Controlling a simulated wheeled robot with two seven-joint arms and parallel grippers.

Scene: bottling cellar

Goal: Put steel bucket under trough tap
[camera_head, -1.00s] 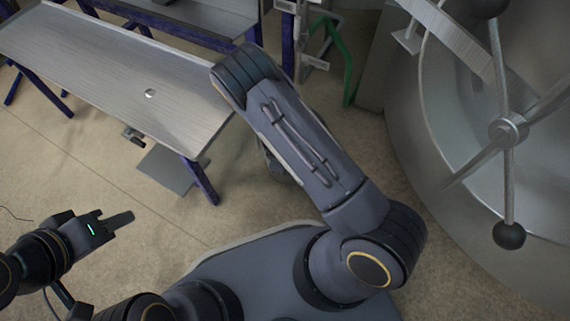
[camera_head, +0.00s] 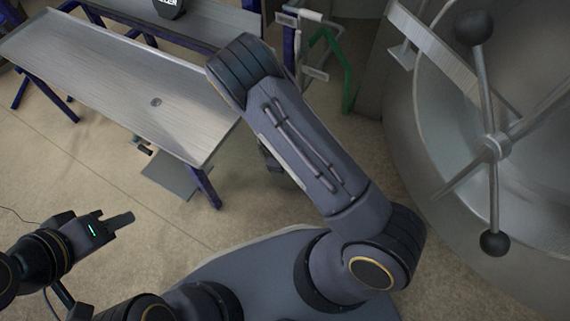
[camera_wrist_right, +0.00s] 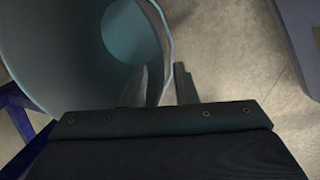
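The trough is a steel table on blue legs (camera_head: 105,85) with a drain hole, at upper left in the head view. Its tap (camera_head: 142,147) sticks out under the near edge, above a grey plate (camera_head: 172,178). The steel bucket (camera_wrist_right: 60,50) shows in the right wrist view, its inside and round bottom facing the camera. The fingers of my right gripper (camera_wrist_right: 163,85) stand either side of its rim, with a gap showing between them. In the head view my right arm hides the bucket and most of that gripper. My left gripper (camera_head: 125,219) is at lower left, away from the trough; its finger gap is unclear.
A large steel tank with a spoked handwheel (camera_head: 494,147) stands at the right. A green-framed item (camera_head: 335,60) stands at the back. A blue leg (camera_wrist_right: 15,100) is close left of the bucket. Floor (camera_head: 130,190) before the trough is clear.

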